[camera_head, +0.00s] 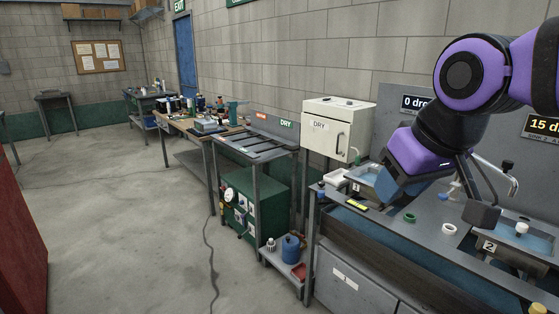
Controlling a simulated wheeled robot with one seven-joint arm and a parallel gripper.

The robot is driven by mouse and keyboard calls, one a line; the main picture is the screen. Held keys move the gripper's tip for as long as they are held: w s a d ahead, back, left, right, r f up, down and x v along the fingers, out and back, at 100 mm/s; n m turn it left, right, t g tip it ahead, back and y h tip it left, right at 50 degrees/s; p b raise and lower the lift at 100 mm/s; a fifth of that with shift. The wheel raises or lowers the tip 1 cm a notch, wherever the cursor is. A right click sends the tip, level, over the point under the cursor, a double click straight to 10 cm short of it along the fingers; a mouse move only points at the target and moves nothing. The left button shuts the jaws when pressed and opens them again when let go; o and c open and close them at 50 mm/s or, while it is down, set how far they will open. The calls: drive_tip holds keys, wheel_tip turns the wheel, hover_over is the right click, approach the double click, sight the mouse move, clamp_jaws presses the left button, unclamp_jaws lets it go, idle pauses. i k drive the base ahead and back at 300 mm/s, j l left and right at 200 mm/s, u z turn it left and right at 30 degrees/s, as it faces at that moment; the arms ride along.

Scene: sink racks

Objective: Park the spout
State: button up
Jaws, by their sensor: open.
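A metal spout (495,169) stands at the back of the sink bench on the right. Its pale tip end bends down on the right side, and part of it is behind my gripper. My gripper (440,203) hangs over the bench, left of the spout, with its dark fingers spread apart and nothing seen between them. Sink basin 2 (488,253) is at the lower right, below the spout. Sink basin 1 (351,190) is to the left, partly hidden by my gripper.
A green ring (409,218) and a white ring (449,230) lie on the bench top. A white DRY cabinet (322,142) hangs on the wall. A dark drying rack (262,146) over a green cabinet stands left of the bench. The concrete floor (115,230) is mostly clear.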

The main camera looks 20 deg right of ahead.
sight(508, 165)
drive_tip(key=i+z, duration=0.35)
drive_tip(key=i+j+z, duration=0.1)
drive_tip(key=z, duration=0.3)
drive_tip(key=i+z, duration=0.25)
drive_tip(key=z, duration=0.25)
drive_tip(key=i+z, duration=0.2)
drive_tip(key=z, duration=0.3)
drive_tip(key=i+j+z, duration=0.2)
drive_tip(key=z, duration=0.25)
drive_tip(key=i+j+z, duration=0.2)
drive_tip(key=z, duration=0.3)
